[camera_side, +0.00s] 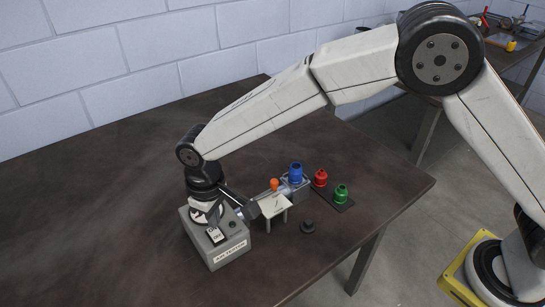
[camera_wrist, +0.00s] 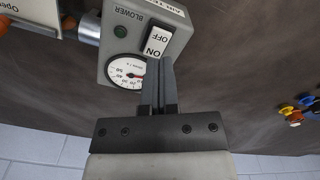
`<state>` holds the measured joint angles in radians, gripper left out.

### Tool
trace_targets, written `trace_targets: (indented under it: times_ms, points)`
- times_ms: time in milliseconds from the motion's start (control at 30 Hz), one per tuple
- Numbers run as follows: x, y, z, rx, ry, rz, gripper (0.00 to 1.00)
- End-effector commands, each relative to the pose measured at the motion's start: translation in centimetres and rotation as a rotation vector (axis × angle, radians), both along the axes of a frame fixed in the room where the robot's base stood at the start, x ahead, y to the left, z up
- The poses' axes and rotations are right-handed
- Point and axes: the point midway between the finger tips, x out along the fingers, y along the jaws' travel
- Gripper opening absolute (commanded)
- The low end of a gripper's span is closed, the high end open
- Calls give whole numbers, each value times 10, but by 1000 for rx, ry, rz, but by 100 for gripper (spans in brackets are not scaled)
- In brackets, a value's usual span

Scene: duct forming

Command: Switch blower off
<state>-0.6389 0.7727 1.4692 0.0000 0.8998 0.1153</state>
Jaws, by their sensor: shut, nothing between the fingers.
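The grey air tester box (camera_side: 222,255) stands on the dark table below my wrist in the side view. In the wrist view the box (camera_wrist: 178,20) carries the black and white blower switch (camera_wrist: 157,40), marked ON, beside the word BLOWER. A round dial gauge (camera_wrist: 127,71) with a red needle and a green lamp (camera_wrist: 120,31) sit on the same face. My gripper (camera_wrist: 158,64) is shut and empty. Its fingertips overlap the lower edge of the switch in the wrist view; I cannot tell whether they touch it.
A small white stand (camera_side: 274,205) and an orange knob (camera_side: 274,184) are right of the box. Blue (camera_side: 295,172), red (camera_side: 320,178) and green (camera_side: 341,193) fittings stand further right. A small black part (camera_side: 308,227) lies in front. The table's left side is clear.

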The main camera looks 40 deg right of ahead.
Motion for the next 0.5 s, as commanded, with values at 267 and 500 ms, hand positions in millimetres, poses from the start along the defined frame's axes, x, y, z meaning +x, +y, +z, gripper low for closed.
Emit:
trace_targets:
  times_ms: [267,500]
  points:
    - [0,0,16,0,-1,0,0]
    - [0,0,26,0,0,0,0]
